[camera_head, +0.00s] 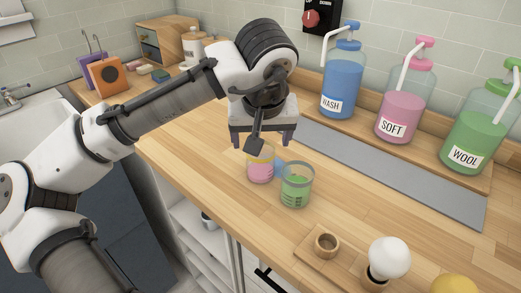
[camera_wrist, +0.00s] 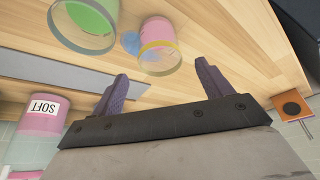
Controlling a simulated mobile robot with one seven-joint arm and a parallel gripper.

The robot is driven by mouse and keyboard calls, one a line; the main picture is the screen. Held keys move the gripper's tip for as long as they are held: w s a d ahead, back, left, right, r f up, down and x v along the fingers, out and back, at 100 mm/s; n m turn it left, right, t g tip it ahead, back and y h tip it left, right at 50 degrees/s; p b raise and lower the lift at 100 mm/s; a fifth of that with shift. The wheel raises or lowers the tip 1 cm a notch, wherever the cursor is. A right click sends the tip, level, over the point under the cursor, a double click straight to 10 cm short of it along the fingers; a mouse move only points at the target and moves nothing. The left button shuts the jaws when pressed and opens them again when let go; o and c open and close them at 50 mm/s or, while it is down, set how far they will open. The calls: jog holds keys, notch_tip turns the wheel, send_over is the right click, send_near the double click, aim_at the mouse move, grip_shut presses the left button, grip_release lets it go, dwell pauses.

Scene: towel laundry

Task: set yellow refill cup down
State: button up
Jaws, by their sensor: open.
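The yellow refill cup (camera_head: 261,167), a clear cup with a yellow band and pink contents, stands upright on the wooden counter. It also shows in the wrist view (camera_wrist: 159,52), beyond the fingertips. My gripper (camera_head: 262,139) is open above and behind the cup in the head view, partly overlapping its rim. In the wrist view the purple fingers of my gripper (camera_wrist: 161,77) are spread with nothing between them, and the cup appears apart from them.
A cup with green contents (camera_head: 297,188) stands close to the right of the yellow one. A blue patch (camera_wrist: 131,42) lies beside them. WASH (camera_head: 342,85), SOFT (camera_head: 398,115) and WOOL (camera_head: 478,135) bottles stand behind a grey strip (camera_head: 400,178). A bulb-like white object (camera_head: 389,257) is front right.

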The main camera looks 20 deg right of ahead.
jog(key=v, duration=0.5)
